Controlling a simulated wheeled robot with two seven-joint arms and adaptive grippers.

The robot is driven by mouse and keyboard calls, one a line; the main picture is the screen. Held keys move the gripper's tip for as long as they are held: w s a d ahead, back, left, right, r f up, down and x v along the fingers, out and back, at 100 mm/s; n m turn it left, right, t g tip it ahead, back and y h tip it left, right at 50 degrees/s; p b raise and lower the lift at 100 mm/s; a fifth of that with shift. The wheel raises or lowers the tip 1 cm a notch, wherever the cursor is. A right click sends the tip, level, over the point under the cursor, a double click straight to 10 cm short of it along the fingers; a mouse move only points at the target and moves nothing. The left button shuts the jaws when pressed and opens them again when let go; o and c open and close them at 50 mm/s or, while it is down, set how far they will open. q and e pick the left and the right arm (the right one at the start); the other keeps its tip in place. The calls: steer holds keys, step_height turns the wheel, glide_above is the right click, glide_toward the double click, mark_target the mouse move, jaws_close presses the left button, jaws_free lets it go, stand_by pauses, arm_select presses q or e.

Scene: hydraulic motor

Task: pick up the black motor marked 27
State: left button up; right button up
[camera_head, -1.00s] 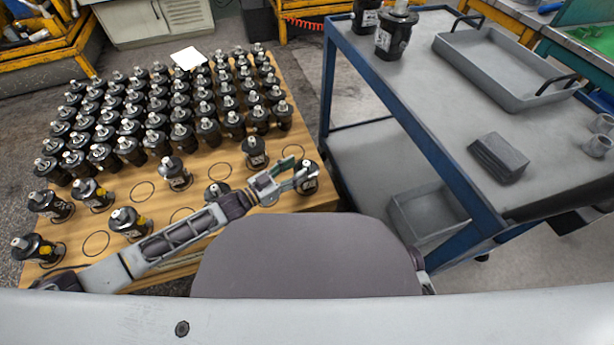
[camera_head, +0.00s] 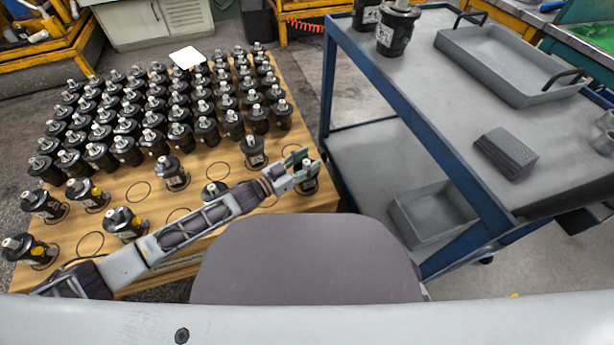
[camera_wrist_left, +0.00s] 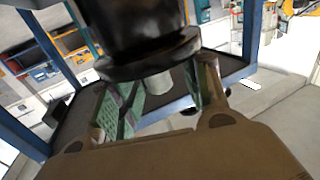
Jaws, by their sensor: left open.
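My left gripper (camera_head: 296,172) is open at the right front corner of the wooden board, with its fingers around the top of a black motor (camera_head: 307,185). The fingers and arm partly hide that motor in the head view. In the left wrist view, the black motor body (camera_wrist_left: 140,25) fills the top of the picture, and its silver shaft (camera_wrist_left: 158,83) lies between the open green-lined fingers (camera_wrist_left: 160,98). I cannot see clear gaps or contact. I cannot read the number 27 on any motor. My right gripper is not in view.
Many black motors (camera_head: 125,148) stand in rows on the wooden board (camera_head: 120,190), which has empty marked circles near the front. To the right, a blue-framed cart (camera_head: 440,150) carries a grey tray (camera_head: 500,70), a dark grey block (camera_head: 505,153) and motors at its far end.

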arm_select(q)
jaws_close()
stand_by(0.3)
stand_by(0.3)
steer(key=shift+r, duration=0.25)
